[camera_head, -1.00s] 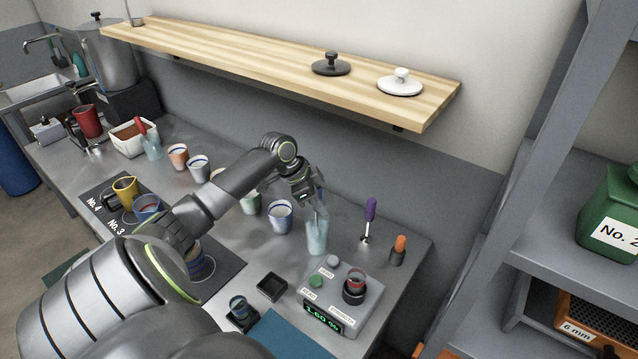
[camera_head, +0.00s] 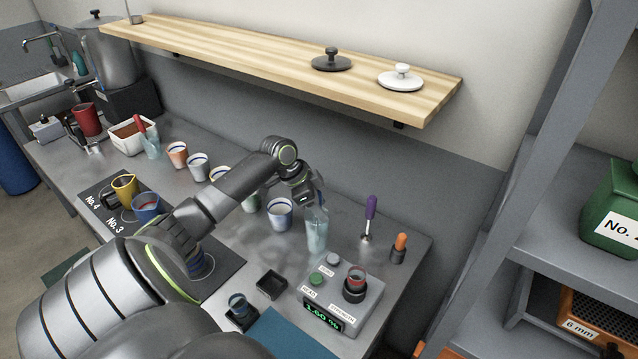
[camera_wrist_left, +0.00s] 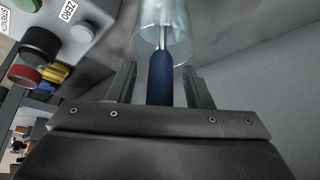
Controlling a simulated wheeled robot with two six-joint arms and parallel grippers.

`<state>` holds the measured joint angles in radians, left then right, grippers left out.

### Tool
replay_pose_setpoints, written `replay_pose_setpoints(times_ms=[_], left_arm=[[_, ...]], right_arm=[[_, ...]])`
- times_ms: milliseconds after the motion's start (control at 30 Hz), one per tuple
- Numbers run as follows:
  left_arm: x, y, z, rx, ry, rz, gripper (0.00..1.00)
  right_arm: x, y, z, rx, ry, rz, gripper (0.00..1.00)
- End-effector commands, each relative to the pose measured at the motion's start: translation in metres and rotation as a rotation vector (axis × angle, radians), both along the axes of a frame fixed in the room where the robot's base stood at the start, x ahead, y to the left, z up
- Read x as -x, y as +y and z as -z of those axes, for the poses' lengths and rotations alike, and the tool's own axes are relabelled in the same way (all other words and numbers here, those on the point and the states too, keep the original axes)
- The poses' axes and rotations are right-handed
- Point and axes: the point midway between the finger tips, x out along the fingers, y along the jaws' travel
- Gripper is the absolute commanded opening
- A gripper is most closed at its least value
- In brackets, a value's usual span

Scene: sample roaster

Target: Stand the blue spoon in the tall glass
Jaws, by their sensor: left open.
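The tall glass (camera_head: 317,238) is clear and pale blue. It stands upright on the bench, left of the purple-handled tool. My left gripper (camera_head: 314,197) is at its top, pointing down. In the left wrist view the blue spoon's handle (camera_wrist_left: 160,82) lies between the fingers of my left gripper (camera_wrist_left: 160,76), which is open with a gap on each side. The spoon's metal shaft runs into the mouth of the glass (camera_wrist_left: 163,22). The spoon's lower end is hard to make out. My right gripper is not in view.
A grey control box (camera_head: 341,297) with knobs stands in front of the glass. A purple-handled tool (camera_head: 369,212) and an orange-handled one (camera_head: 399,247) stand to the right. A blue-rimmed cup (camera_head: 279,214) is close left. The wooden shelf (camera_head: 280,62) hangs above, behind the arm.

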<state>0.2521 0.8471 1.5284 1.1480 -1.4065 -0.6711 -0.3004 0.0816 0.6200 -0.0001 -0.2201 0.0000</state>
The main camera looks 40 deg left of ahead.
Motion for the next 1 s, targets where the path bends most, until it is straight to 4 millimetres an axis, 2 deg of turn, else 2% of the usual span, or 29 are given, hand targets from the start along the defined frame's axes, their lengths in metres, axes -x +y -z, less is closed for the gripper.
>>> replay_pose_setpoints(times_ms=[267, 1000], left_arm=[[0.003, 0.004, -0.007, -0.004, -0.001, -0.001, 0.46], [0.046, 0.041, -0.112, -0.006, 0.001, -0.001, 0.46]], right_arm=[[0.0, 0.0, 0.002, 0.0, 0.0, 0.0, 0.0], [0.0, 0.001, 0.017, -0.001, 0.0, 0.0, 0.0]])
